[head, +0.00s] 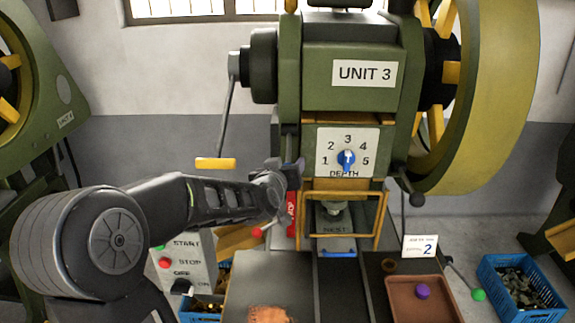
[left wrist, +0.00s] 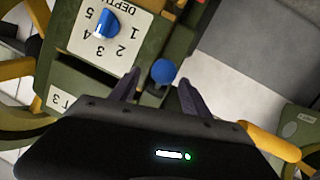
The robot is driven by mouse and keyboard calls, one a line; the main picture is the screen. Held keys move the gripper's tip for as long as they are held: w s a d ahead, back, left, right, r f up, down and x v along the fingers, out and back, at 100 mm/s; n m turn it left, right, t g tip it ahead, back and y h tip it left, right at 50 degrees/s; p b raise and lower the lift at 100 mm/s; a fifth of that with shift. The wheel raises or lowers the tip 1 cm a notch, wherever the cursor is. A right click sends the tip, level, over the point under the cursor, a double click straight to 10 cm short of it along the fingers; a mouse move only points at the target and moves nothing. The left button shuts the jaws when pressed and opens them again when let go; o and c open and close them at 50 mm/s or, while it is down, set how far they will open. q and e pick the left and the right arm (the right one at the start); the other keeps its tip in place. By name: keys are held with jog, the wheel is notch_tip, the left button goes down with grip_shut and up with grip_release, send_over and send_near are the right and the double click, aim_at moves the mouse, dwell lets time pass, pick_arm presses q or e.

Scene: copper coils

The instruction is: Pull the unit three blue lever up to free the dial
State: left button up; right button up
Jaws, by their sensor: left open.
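The unit three press carries a UNIT 3 label (head: 364,73) and a white DEPTH plate with a blue dial (head: 347,158); the dial also shows in the left wrist view (left wrist: 107,24). A round blue knob (left wrist: 163,72), seemingly the blue lever's end, sits beside the plate in the left wrist view. My left gripper (head: 286,164) is open left of the dial plate; in its wrist view its fingers (left wrist: 160,79) stand on either side of the blue knob. I cannot tell if they touch it. In the head view my gripper hides the lever. My right gripper is out of view.
A yellow-handled lever (head: 215,163) hangs to the left. A yellow guard frame (head: 379,222) surrounds the nest below the dial. A red-knobbed lever (head: 257,232) and a START/STOP box (head: 190,262) are lower left. A brown tray (head: 405,300) and blue crate (head: 490,275) are lower right.

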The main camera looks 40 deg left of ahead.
pick_arm(q)
jog(key=v, duration=0.7)
dwell(0.5)
jog(key=d+f+m+g+h, duration=0.1)
jog(key=d+f+h, duration=0.1)
jog(key=d+f, duration=0.55)
jog(key=d+f+m+g+h, duration=0.15)
jog(key=d+f, duration=0.25)
jog(key=f, duration=0.6)
jog(key=d+f+g+h, duration=0.25)
jog(key=d+f, duration=0.35)
jog(key=f, duration=0.3)
jog(key=s+d+f+m+g+h, duration=0.3)
jog(key=s+d+f+g, duration=0.4)
jog(key=s+d+f, duration=1.3)
jog(key=s+f+h, duration=0.1)
jog(key=s+f, duration=0.1)
jog(key=s, duration=0.1)
jog(key=shift+s+d+m+g+h, duration=0.15)
jog(key=shift+d+m+g+h, duration=0.1)
jog(key=shift+m+g+h, duration=0.15)
